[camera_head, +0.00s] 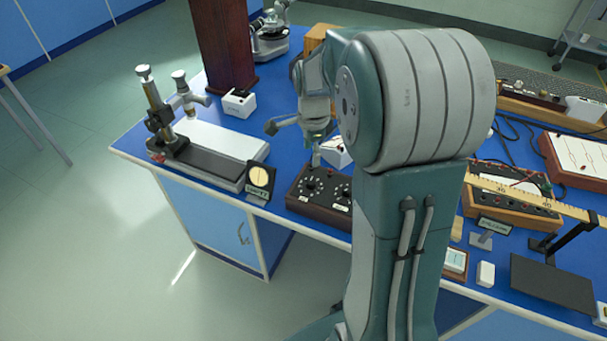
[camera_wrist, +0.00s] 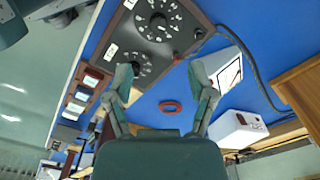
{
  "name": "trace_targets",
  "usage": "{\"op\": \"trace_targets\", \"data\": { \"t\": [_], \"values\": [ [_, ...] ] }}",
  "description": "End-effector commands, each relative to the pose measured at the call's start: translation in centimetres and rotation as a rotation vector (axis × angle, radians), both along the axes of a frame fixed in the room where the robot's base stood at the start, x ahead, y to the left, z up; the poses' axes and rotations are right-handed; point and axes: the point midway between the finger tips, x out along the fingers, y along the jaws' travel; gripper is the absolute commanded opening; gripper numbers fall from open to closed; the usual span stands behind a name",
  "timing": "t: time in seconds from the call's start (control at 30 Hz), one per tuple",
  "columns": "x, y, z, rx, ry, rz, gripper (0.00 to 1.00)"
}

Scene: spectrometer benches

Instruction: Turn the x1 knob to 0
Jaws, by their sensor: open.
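A dark brown box with round dial knobs (camera_head: 306,203) stands near the front edge of the blue bench, partly hidden behind my arm in the head view. In the wrist view the same box (camera_wrist: 192,32) lies at the top, with an upper knob (camera_wrist: 158,20) and a lower knob (camera_wrist: 137,62), each ringed by pale marks. The labels are too small to read, so I cannot tell which knob is x1 or where it points. My gripper (camera_head: 294,141) is above the box's far side, open and empty. Its spread fingers (camera_wrist: 162,76) show in the wrist view.
A travelling microscope (camera_head: 215,140) stands left, and a small stand with a yellow disc (camera_head: 260,178) is just left of the box. A white box (camera_head: 238,103) and wooden column (camera_head: 222,45) are behind. A white-faced meter (camera_wrist: 228,75) and cable (camera_wrist: 246,55) are near the knob box.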

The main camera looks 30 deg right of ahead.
Motion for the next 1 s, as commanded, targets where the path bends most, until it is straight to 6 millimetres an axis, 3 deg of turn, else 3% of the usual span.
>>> {"op": "trace_targets", "data": {
  "t": [0.5, 0.7, 0.93, 0.97, 1.0],
  "values": [
    [0.0, 0.3, -8.8, -0.001, 0.004, 0.003, 0.71],
    [0.0, 0.3, -10.0, -0.003, 0.002, 0.003, 0.71],
    [0.0, 0.3, -10.1, -0.003, 0.001, 0.003, 0.71],
    [0.0, 0.3, -10.1, -0.003, 0.001, 0.003, 0.62],
    [0.0, 0.3, -10.1, -0.003, 0.001, 0.003, 0.44]
  ]
}}
